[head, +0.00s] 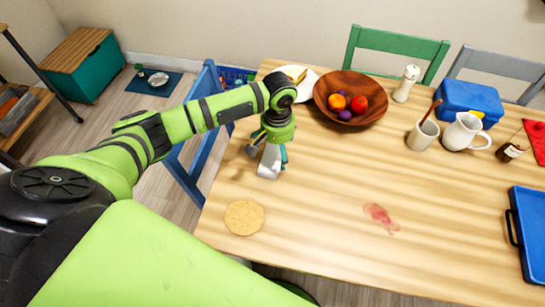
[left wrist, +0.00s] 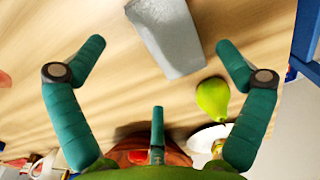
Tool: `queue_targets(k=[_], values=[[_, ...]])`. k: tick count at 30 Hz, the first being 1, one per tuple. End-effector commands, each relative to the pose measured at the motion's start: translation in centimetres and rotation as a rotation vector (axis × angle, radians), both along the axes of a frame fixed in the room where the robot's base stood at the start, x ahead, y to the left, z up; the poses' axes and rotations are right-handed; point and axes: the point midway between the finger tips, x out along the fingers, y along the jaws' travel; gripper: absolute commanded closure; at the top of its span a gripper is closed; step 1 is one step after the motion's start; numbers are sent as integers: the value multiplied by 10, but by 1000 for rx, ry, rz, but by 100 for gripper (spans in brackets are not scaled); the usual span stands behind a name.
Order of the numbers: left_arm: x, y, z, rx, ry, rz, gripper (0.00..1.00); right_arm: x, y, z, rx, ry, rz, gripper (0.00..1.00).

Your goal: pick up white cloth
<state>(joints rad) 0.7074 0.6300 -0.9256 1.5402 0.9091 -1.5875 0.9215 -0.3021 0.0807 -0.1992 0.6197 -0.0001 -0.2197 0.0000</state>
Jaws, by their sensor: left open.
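The white cloth (head: 268,163) lies on the wooden table (head: 310,215) near its left edge, partly hidden by my left gripper in the head view. In the left wrist view the cloth (left wrist: 168,37) looks like a pale grey-white, folded, block-like shape at the top centre. My left gripper (head: 267,150) hangs just above the cloth, pointing down. In the left wrist view its teal fingers (left wrist: 160,48) are spread wide with nothing between their pads. I cannot tell the exact height gap. My right gripper is not in view.
A green pear (left wrist: 213,98) lies close beside the cloth. A round cork mat (head: 244,217) is nearer me. A white plate (head: 292,80) and a wooden fruit bowl (head: 350,92) stand behind. A blue chair (head: 190,160) stands at the table's left edge. A red stain (head: 380,217) marks otherwise clear tabletop.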

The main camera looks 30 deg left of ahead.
Motion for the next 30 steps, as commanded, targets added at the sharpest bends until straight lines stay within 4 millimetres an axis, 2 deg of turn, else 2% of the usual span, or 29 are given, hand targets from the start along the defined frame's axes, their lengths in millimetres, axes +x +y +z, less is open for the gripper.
queue_targets(k=[3,9,17,18,20,21,22,30], values=[[-3,3,-16,1,3,-1,0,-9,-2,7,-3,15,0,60],[-3,3,-42,0,0,-2,0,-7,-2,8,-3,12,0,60],[-3,3,-46,0,-3,-4,0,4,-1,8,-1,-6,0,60],[-3,3,-46,0,-3,-4,8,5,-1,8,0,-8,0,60],[-3,3,-46,0,-3,-4,32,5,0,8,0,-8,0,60],[-3,3,-46,0,-3,-4,48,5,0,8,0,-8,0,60],[-3,3,-46,0,-2,-4,53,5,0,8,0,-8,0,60],[-3,3,-46,0,-2,-4,53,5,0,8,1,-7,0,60]])
